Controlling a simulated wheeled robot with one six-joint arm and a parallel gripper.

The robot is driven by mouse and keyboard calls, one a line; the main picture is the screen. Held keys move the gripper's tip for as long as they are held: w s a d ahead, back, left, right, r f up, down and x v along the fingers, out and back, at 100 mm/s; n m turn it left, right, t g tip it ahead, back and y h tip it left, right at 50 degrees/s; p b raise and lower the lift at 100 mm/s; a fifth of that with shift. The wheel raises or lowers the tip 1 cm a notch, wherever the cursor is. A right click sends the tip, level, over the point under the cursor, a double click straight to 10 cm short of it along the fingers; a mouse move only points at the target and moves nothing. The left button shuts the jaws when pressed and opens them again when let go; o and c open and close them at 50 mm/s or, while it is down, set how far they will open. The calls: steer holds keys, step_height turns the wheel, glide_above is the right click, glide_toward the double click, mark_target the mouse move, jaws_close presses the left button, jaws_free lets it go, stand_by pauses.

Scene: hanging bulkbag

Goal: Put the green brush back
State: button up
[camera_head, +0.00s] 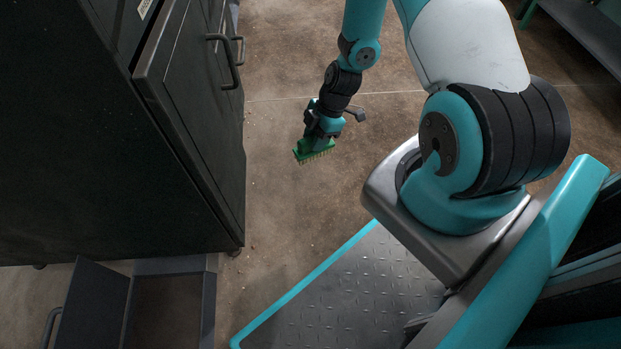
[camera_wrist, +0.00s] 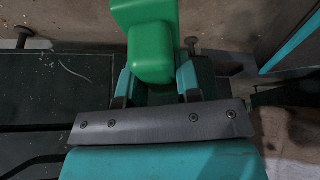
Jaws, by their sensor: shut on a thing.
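The green brush (camera_head: 314,151) hangs at the end of my arm in the head view, with pale bristles facing down. My gripper (camera_head: 322,131) is shut on it, and the brush is in the air over the floor, to the right of the dark cabinet. In the wrist view, the green brush's smooth handle (camera_wrist: 152,45) sits between the two teal fingers of my gripper (camera_wrist: 155,82). The bristles are hidden in that view.
A dark cabinet (camera_head: 90,150) with handles fills the left; one front panel (camera_head: 195,110) stands slightly out. An open dark box-like compartment (camera_head: 165,310) is at the lower left. Brown concrete floor (camera_head: 280,210) lies clear between the cabinet and my base. A dark bench (camera_head: 575,35) stands at the upper right.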

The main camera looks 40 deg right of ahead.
step_height(320, 180, down, 17)
steer(key=b, duration=0.8)
steer(key=shift+b, duration=0.35)
steer(key=shift+f, duration=0.1)
steer(key=o, duration=1)
steer(key=shift+o, duration=0.2)
